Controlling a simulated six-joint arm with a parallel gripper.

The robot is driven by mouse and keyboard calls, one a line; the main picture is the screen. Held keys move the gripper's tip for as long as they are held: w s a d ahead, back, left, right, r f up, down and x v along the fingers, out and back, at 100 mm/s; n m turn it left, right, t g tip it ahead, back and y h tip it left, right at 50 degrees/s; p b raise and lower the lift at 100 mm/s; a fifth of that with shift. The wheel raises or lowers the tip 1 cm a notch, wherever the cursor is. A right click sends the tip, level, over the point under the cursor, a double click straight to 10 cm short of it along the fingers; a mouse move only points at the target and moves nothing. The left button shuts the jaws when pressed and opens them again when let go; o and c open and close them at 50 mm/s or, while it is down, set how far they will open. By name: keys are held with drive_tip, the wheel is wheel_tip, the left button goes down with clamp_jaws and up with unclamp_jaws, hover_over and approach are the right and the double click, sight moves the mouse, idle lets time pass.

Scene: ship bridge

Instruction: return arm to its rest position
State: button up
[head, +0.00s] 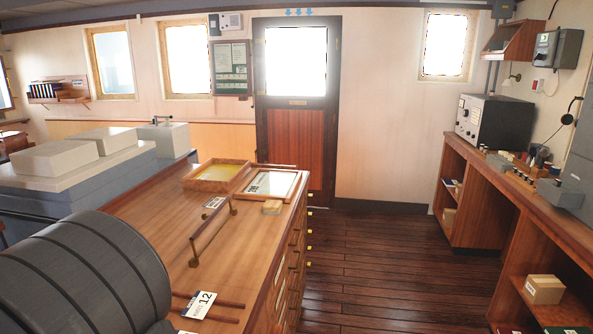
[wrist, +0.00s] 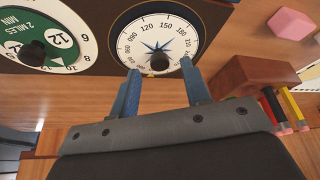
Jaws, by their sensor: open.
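My gripper (wrist: 160,70) shows in the wrist view, with two blue fingers spread apart and nothing between them. Its fingertips overlap the lower edge of a white compass dial (wrist: 158,36) in the picture; I cannot tell how far apart they are in depth. My gripper does not show clearly in the head view.
In the wrist view, a green dial (wrist: 60,52) with a black knob lies left, and a brown wooden block (wrist: 250,82) with pencils and a pink block (wrist: 291,23) lie right. In the head view, a chart table (head: 150,225) holds trays and a rail; floor (head: 370,265) is clear.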

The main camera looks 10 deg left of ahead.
drive_tip(key=v, duration=1.7)
drive_tip(key=x, duration=1.8)
drive_tip(key=shift+a+f, duration=0.1)
drive_tip(key=shift+f, duration=0.05)
drive_tip(key=shift+m, duration=0.4)
drive_tip(key=shift+s+m+t, duration=0.15)
drive_tip(key=shift+m+t, duration=0.4)
drive_tip(key=shift+m, duration=0.7)
drive_tip(key=shift+s+m+t, duration=0.1)
drive_tip(key=shift+m+t, duration=0.45)
drive_tip(key=shift+m, duration=0.7)
drive_tip(key=shift+s+m+t, duration=0.15)
drive_tip(key=shift+m+t, duration=0.4)
drive_tip(key=shift+m, duration=1)
drive_tip(key=shift+s+m+t, duration=0.1)
drive_tip(key=shift+m+t, duration=0.45)
drive_tip(key=shift+m, duration=1)
drive_tip(key=shift+v, duration=1.4)
